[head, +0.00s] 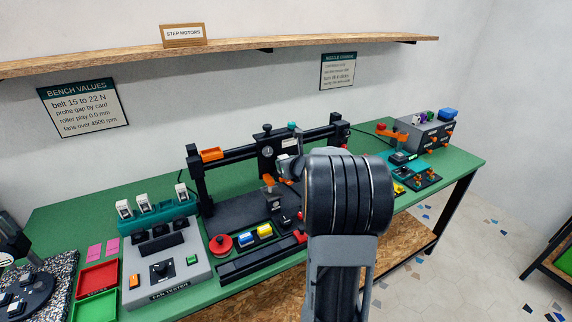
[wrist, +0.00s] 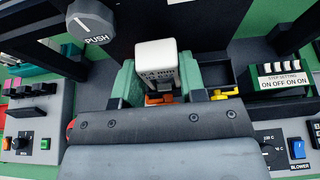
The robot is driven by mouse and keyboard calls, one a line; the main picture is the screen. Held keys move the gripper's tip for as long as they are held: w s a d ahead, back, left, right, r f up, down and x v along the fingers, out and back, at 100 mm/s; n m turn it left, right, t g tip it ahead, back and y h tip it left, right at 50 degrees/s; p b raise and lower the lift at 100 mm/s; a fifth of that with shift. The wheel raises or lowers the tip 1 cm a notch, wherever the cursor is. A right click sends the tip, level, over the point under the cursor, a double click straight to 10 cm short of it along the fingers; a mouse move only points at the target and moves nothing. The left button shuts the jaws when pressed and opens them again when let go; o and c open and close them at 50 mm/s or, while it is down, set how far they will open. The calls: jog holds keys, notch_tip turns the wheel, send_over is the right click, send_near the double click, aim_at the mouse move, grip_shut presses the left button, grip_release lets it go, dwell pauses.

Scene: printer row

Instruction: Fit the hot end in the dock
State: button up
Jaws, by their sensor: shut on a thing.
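The hot end (wrist: 157,62), a white block with "0.4 mm" lettering, stands between the green finger pads of my gripper (wrist: 160,82) in the wrist view. My gripper is shut on it. A little orange shows below the block. In the head view my dark arm covers most of the gripper and the hot end. The black printer carriage (head: 266,158) on the gantry is just left of my arm. Its round PUSH knob (wrist: 90,21) is at upper left in the wrist view. I cannot tell where the dock's opening is; the hot end's lower end is hidden.
The fan tester (head: 165,278) stands front left, below a teal rack (head: 158,222) with several white-topped pieces. Red (head: 98,275) and green (head: 95,307) trays lie left of it. A red button (head: 220,243) is by the printer's front. A grey control box (head: 425,133) stands far right.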

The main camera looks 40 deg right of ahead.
jog(key=shift+f+b, duration=0.4)
jog(key=shift+b, duration=0.05)
jog(key=o, duration=1)
jog(key=shift+o, duration=0.2)
jog(key=shift+s, duration=0.15)
jog(key=v, duration=1.3)
jog(key=shift+s, duration=0.3)
